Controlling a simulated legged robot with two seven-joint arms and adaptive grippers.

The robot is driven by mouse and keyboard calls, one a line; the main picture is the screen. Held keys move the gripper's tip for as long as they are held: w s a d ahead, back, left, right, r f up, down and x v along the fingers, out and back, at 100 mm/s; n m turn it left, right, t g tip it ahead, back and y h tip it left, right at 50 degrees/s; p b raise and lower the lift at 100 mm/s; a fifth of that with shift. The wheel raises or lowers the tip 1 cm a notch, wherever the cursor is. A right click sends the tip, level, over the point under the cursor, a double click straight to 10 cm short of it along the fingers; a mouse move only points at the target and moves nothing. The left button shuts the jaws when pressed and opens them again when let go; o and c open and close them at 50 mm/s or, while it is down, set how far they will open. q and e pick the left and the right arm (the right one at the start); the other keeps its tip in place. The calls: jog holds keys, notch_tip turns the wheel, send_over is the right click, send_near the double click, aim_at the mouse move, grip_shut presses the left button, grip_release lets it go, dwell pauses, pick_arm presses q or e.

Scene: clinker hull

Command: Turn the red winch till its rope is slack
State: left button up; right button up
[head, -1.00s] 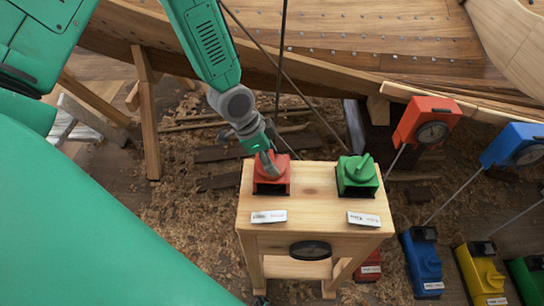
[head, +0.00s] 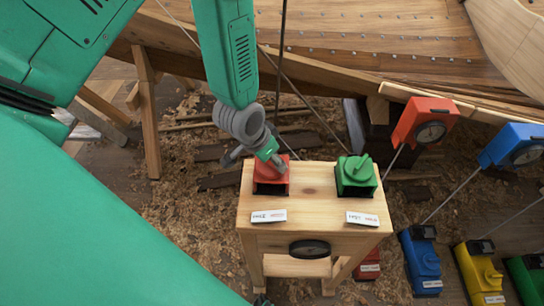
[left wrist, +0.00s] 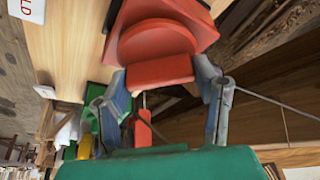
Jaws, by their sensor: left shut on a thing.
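The red winch (head: 271,182) sits on the left of a wooden stand's top. My left gripper (head: 279,161) reaches down onto it from above. In the left wrist view the winch's round red drum (left wrist: 157,40) and flat red handle (left wrist: 160,71) show. My left gripper (left wrist: 164,82) has its two grey fingers shut on that handle, one at each side. A thin rope (left wrist: 275,103) runs off to the right there; I cannot tell whether it is slack. My right gripper is in neither view.
A green winch (head: 357,177) stands right of the red one on the stand (head: 310,205). White labels (head: 268,216) lie in front. A dark round dial (head: 309,249) is below. The hull (head: 370,40) is behind.

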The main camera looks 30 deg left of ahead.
pick_arm(q)
jog(key=shift+w+r, duration=0.2)
jog(key=shift+w, duration=0.15)
jog(key=o, duration=0.9)
jog(key=shift+o, duration=1.4)
jog(key=shift+s+f, duration=0.1)
jog(key=shift+s, duration=0.05)
jog(key=shift+s+r, duration=0.15)
jog(key=shift+r, duration=0.15)
jog(key=v, duration=1.1)
